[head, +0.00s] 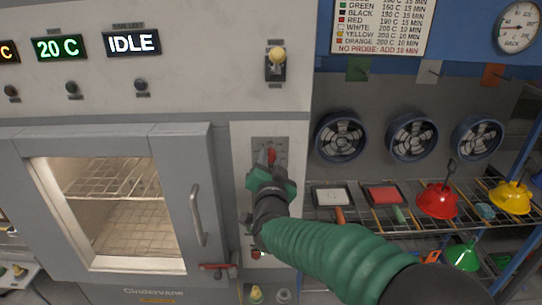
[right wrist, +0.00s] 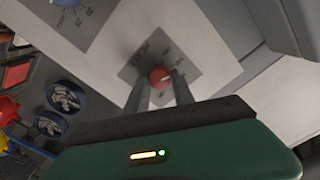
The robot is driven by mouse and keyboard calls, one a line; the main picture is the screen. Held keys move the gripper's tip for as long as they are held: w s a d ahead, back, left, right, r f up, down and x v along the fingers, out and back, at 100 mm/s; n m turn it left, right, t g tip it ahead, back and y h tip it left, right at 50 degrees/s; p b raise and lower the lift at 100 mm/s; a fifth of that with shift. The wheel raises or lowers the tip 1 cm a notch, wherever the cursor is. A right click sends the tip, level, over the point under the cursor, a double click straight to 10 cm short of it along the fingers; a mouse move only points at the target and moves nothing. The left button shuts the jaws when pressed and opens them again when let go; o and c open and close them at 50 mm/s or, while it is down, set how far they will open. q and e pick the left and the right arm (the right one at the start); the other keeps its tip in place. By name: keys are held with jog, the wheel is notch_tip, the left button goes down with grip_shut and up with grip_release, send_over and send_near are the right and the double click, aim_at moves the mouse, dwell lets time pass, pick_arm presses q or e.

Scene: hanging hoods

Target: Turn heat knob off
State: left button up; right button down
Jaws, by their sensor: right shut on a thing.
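The red heat knob (right wrist: 160,77) sits on a grey labelled plate (right wrist: 178,50) on the oven's control strip. In the head view the red knob (head: 271,155) shows just above my right gripper (head: 268,168). In the right wrist view my right gripper (right wrist: 160,92) has its two fingers on either side of the knob, shut on it. My left gripper is not in view.
The oven door (head: 122,205) with its handle (head: 197,215) is left of the strip. Displays read "20 C" and "IDLE" (head: 132,43). A yellow-topped switch (head: 277,58) is above. Shelves with red (head: 437,200) and yellow hoods (head: 510,197) and round fans (head: 341,137) stand right.

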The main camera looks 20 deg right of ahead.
jog(key=n+p, duration=0.1)
jog(key=n, duration=0.1)
jog(key=n+p, duration=0.1)
jog(key=n, duration=0.1)
jog(key=n+p, duration=0.1)
jog(key=shift+a+f+n, duration=0.15)
jog(key=shift+f+n, duration=0.15)
jog(key=shift+n, duration=0.1)
jog(key=n+p, duration=0.1)
jog(key=n, duration=0.2)
jog(key=shift+p, duration=0.35)
jog(key=shift+f+n+p, duration=0.1)
jog(key=shift+n+p, duration=0.35)
jog(key=shift+n, duration=0.35)
jog(key=c, duration=1.3)
grip_release()
jog(key=shift+o, duration=1.1)
jog(key=shift+w, duration=0.1)
jog(key=shift+r, duration=0.2)
